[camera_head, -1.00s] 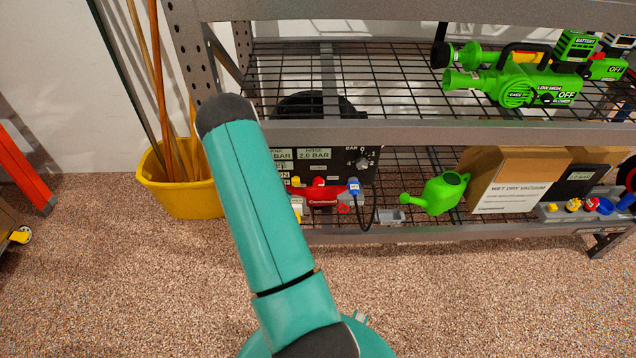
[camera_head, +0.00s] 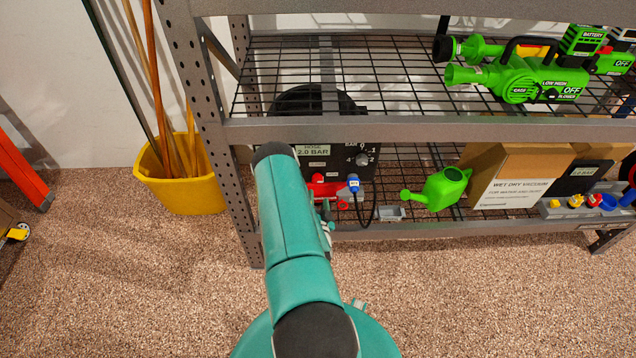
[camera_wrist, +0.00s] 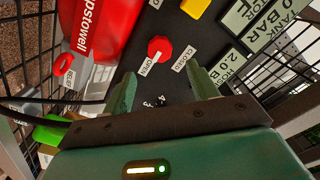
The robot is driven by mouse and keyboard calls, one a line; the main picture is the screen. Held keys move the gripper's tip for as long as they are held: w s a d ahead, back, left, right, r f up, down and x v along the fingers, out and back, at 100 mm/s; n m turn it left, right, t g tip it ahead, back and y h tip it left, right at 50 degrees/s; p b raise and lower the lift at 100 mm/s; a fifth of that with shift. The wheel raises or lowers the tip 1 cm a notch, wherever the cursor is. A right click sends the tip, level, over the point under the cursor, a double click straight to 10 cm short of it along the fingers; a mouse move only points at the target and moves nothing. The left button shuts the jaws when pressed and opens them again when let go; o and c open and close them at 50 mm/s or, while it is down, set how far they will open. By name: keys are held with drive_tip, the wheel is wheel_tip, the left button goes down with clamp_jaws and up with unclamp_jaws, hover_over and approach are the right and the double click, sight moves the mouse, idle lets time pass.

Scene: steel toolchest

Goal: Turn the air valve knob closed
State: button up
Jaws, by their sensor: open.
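The air valve knob (camera_wrist: 160,48) is a small red knob on a dark panel in the wrist view. An "OPEN" label (camera_wrist: 151,60) and a "CLOSED" label (camera_wrist: 184,56) sit on either side of it. My gripper (camera_wrist: 163,84) has its two green fingers spread and empty. The knob shows beyond the gap between the fingertips, apart from them. In the head view the black compressor panel (camera_head: 367,172) stands on the lower shelf, and my arm hides part of it. I cannot pick out the knob there with certainty.
In the wrist view a red tank (camera_wrist: 100,28) is at upper left and gauge displays (camera_wrist: 262,22) at upper right. A hose (camera_head: 364,212) hangs from a blue connector (camera_head: 353,183). A shelf beam (camera_head: 420,129) runs above; a green watering can (camera_head: 440,188) stands right.

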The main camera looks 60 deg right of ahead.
sight(318, 182)
drive_tip(key=x, duration=0.8)
drive_tip(key=shift+w+d, duration=0.1)
drive_tip(key=shift+d, duration=0.1)
drive_tip(key=c, duration=1)
